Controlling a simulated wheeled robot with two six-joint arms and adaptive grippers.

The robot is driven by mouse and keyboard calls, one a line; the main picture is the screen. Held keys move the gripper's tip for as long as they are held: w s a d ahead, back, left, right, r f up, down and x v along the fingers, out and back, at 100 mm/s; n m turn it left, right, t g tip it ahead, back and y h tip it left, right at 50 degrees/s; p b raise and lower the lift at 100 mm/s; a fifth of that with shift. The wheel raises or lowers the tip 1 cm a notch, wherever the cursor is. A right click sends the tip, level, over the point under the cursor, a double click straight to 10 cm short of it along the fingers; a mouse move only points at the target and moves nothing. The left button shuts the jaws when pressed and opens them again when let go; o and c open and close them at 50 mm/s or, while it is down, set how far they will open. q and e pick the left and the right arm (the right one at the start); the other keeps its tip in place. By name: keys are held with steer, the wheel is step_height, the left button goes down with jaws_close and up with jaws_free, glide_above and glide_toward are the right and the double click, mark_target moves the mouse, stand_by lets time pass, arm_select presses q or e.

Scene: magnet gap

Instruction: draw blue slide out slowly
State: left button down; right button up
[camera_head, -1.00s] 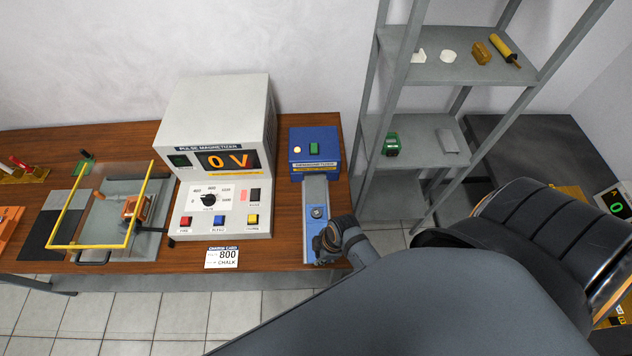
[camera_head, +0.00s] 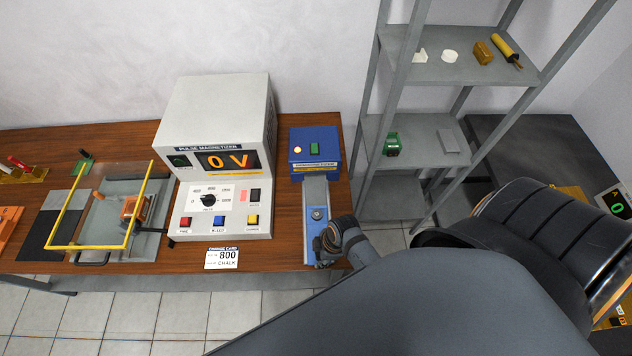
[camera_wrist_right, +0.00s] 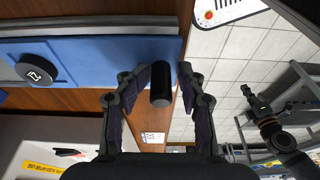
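The blue slide (camera_head: 316,236) extends from a grey rail (camera_head: 316,189) below the blue box (camera_head: 314,146), towards the table's front edge. A black cylindrical handle (camera_wrist_right: 162,84) stands at the slide's front end. My right gripper (camera_head: 329,242) is at that end, with its fingers (camera_wrist_right: 164,76) on either side of the handle. They are close to it, but firm contact on both sides is unclear.
A pulse magnetizer (camera_head: 222,143) reading 0 V stands left of the slide, with a card (camera_head: 221,259) in front. A yellow frame (camera_head: 133,231) stands further left. A grey shelf rack (camera_head: 447,70) rises to the right. Floor lies free beyond the table's front edge.

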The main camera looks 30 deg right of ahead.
step_height(320, 180, up, 3)
steer(key=shift+f+p, duration=0.2)
steer(key=shift+p, duration=0.95)
steer(key=shift+r, duration=2.75)
